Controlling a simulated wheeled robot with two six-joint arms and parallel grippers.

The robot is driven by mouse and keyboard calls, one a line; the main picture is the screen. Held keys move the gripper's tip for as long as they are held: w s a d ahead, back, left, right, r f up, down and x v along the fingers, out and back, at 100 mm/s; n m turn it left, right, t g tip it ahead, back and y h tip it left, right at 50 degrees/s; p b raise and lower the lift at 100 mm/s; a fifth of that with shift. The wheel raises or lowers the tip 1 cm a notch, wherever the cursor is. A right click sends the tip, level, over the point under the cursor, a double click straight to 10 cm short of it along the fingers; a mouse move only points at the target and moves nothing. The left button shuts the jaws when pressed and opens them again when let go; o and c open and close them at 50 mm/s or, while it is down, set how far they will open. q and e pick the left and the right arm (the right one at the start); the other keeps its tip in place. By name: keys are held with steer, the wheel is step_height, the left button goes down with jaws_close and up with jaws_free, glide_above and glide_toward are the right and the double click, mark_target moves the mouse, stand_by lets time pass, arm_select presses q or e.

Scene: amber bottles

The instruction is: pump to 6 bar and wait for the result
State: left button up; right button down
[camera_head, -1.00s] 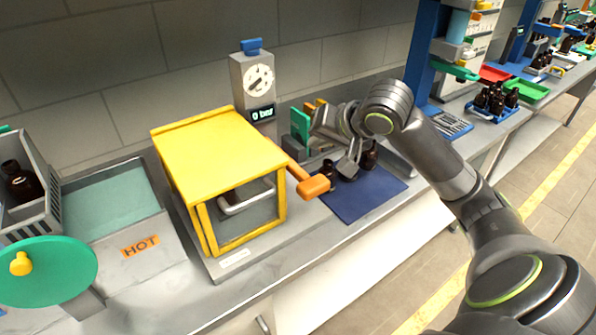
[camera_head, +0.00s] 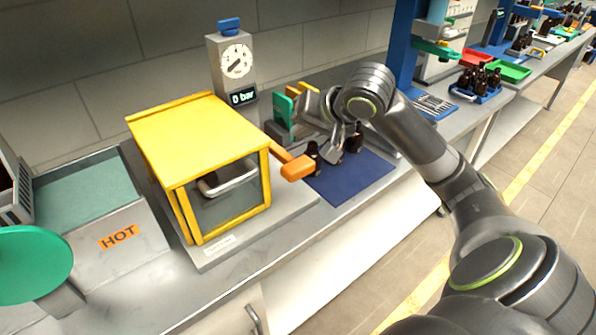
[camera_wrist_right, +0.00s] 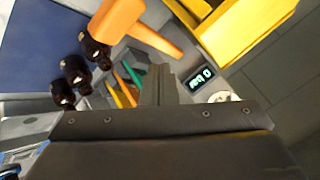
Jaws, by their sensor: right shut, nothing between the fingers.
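The yellow pressure box (camera_head: 190,140) stands on the bench with its clear front closed under a grey handle (camera_head: 225,180). Behind it the gauge post carries a round dial (camera_head: 236,62) and a display (camera_head: 243,97) reading 0 bar; the display also shows in the wrist view (camera_wrist_right: 202,78). An orange pump handle (camera_head: 297,168) sticks out at the box's right side; it also shows in the wrist view (camera_wrist_right: 118,17). My right gripper (camera_head: 336,156) is shut and empty, to the right of the orange handle and apart from it. My left gripper is out of view.
Dark amber bottles (camera_head: 353,138) stand by the blue mat (camera_head: 345,178), close to my right gripper. A green block (camera_head: 284,110) is behind them. A HOT-labelled unit (camera_head: 120,237) and a green disc (camera_head: 30,262) are at left. The mat's front is clear.

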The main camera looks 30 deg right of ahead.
mark_target(304, 172)
step_height(304, 172, down, 3)
steer(key=b, duration=0.3)
steer(key=shift+f, duration=0.2)
steer(key=shift+f+b, duration=0.35)
steer(key=shift+f, duration=0.8)
steer(key=shift+f, duration=0.1)
stand_by(0.7)
steer(key=shift+f+p, duration=0.3)
steer(key=shift+f+b, duration=1.1)
steer(key=shift+f, duration=1.6)
stand_by(2.4)
